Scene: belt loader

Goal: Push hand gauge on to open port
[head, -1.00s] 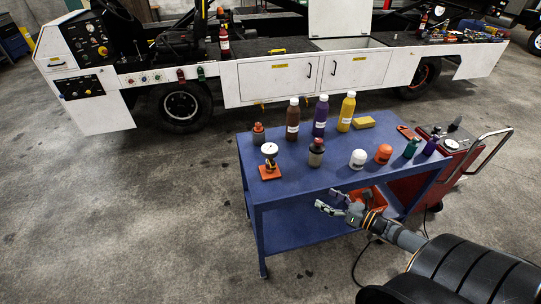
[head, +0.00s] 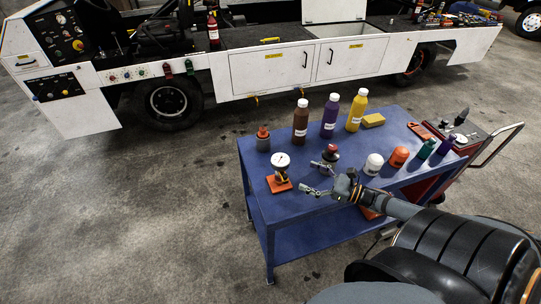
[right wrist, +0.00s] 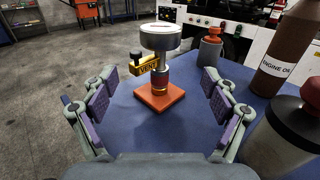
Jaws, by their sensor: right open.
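The hand gauge (head: 281,163) has a round white dial and stands upright on an orange square base (head: 279,185) at the cart's left front. The belt loader's white side has a row of small coloured ports (head: 126,73) and hanging red and green caps (head: 167,77); I cannot tell which port is open. My left gripper is not in view.
The blue cart (head: 258,207) also holds a dark red-capped container (head: 330,155) close by my right gripper, an orange-topped bottle (head: 263,140), brown (head: 300,122), purple and yellow bottles, and white and orange jars. Open floor lies between cart and loader.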

